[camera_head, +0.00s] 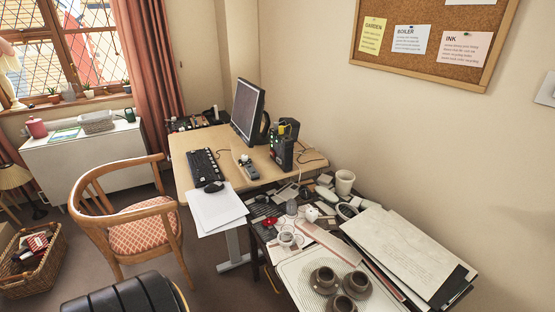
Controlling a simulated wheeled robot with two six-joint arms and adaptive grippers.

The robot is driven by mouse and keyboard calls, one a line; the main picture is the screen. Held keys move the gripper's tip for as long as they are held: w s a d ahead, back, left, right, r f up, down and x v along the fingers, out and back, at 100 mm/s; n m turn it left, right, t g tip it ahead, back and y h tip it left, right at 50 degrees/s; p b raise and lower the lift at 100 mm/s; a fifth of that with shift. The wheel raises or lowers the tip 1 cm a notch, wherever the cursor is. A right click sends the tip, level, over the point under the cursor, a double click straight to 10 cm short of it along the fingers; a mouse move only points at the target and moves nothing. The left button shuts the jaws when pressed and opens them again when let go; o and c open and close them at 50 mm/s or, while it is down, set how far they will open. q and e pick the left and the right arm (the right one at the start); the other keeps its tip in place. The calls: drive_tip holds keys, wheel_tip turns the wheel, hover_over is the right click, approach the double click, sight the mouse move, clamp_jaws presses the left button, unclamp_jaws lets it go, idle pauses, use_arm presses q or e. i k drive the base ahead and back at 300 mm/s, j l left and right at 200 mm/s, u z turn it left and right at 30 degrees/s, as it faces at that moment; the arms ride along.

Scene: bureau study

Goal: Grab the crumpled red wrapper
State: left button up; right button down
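A small red thing (270,221) lies among the clutter on the dark low table, left of the white cups. It may be the crumpled red wrapper, but it is too small to tell. Red and white items (38,243) also show in the wicker basket (46,265) on the floor at the lower left; I cannot tell whether one is a wrapper. Neither of my grippers is in view.
A desk (180,148) holds a monitor (247,108) and a keyboard (203,165). Papers (216,208) overhang its front edge. A wooden armchair (140,215) stands left of it. A tray (300,278) with brown cups and a paper stack (410,250) crowd the lower right.

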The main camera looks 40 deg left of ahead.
sight(271, 221)
drive_tip(key=u, duration=1.5)
